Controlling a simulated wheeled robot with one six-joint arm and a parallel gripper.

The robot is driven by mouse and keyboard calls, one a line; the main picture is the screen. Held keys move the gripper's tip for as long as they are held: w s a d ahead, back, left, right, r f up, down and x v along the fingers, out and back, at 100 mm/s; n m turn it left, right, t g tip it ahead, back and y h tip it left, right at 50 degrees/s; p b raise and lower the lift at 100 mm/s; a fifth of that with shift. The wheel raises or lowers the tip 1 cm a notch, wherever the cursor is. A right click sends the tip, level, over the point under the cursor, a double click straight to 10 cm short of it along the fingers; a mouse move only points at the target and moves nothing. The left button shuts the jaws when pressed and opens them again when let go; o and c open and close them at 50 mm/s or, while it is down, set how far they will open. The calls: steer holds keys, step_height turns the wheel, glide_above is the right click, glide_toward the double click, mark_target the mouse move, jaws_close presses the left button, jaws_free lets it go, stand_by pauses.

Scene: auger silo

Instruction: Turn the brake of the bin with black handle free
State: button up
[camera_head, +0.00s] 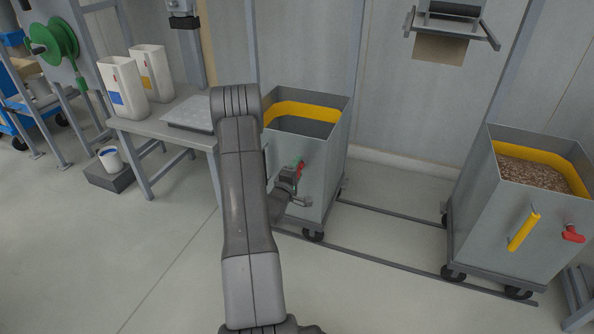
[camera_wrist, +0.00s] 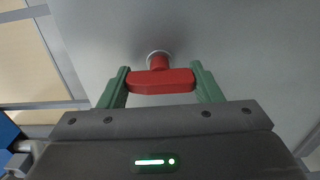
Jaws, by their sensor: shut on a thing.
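A grey metal bin (camera_head: 325,185) with a yellow band inside its rim stands at the middle of the head view, partly behind my arm. Its handle is hidden there, so I cannot see its colour. A red brake knob (camera_head: 301,167) sits on its front face. In the wrist view the brake (camera_wrist: 160,82) is a red bar on a round stem, lying crosswise in the picture. My gripper (camera_head: 293,175) is at this face. Its green fingers (camera_wrist: 161,78) are shut on the two ends of the red bar.
A second bin (camera_head: 500,225), full of brown pellets, stands at the right with a yellow handle (camera_head: 524,230) and a red brake (camera_head: 572,233). Floor rails (camera_head: 400,265) run between the bins. A table (camera_head: 150,126) with white containers is at the left. The front floor is clear.

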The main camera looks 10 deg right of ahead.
steer(key=o, duration=1)
steer(key=shift+c, duration=0.2)
steer(key=p+v, duration=0.3)
steer(key=v, duration=1)
steer(key=shift+s+a, duration=0.25)
steer(key=shift+s, duration=0.1)
steer(key=b+x, duration=0.3)
steer(key=x, duration=1.1)
steer(key=shift+s+a, duration=0.1)
